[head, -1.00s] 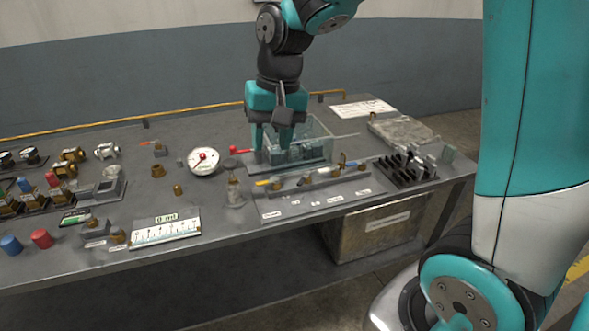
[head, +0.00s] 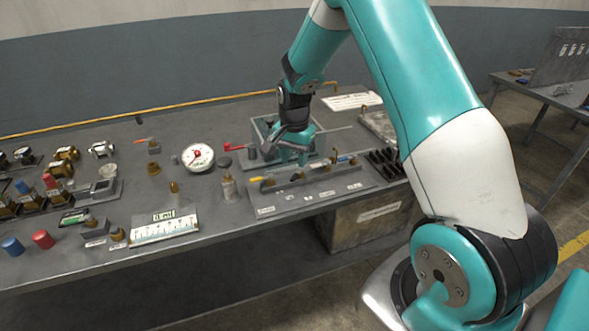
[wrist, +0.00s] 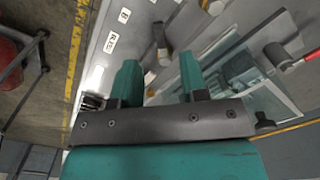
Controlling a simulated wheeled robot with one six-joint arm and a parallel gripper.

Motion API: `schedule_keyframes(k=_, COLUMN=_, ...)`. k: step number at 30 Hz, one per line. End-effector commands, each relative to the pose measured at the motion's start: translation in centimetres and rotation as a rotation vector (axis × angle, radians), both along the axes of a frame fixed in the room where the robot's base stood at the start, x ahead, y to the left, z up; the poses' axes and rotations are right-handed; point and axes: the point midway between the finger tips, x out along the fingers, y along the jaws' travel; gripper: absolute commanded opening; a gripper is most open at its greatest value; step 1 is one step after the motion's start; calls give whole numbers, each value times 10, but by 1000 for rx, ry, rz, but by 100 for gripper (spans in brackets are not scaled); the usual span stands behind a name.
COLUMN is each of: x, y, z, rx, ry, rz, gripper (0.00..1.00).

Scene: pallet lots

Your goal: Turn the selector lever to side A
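A pipe row with several small valve handles stands on a labelled grey panel (head: 330,193) along the bench front, including a yellow-ended handle (head: 256,180) and a blue one (head: 344,159). Which one is the selector lever I cannot tell for sure. In the wrist view a short tan and grey lever (wrist: 160,42) stands beside small white labels, one seemingly reading B (wrist: 124,15). My gripper (head: 295,154) is tilted above the back of this panel, in front of the clear-walled box. In the wrist view my gripper (wrist: 160,80) has its teal fingers apart with nothing between them.
The clear-walled box (wrist: 268,92) is close by my gripper, with a red-handled lever (head: 235,147) at its left. A black slotted rack (head: 387,163) stands to the right. A round gauge (head: 198,157) and a small bottle (head: 229,187) are to the left.

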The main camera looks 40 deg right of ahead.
Motion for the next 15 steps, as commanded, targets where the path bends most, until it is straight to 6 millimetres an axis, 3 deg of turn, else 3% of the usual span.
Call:
schedule_keyframes(k=6, x=0, y=0, z=-37, rx=1, ry=2, rz=1, gripper=40)
schedule_keyframes(k=15, x=0, y=0, z=-53, rx=0, ry=-1, rz=1, gripper=40)
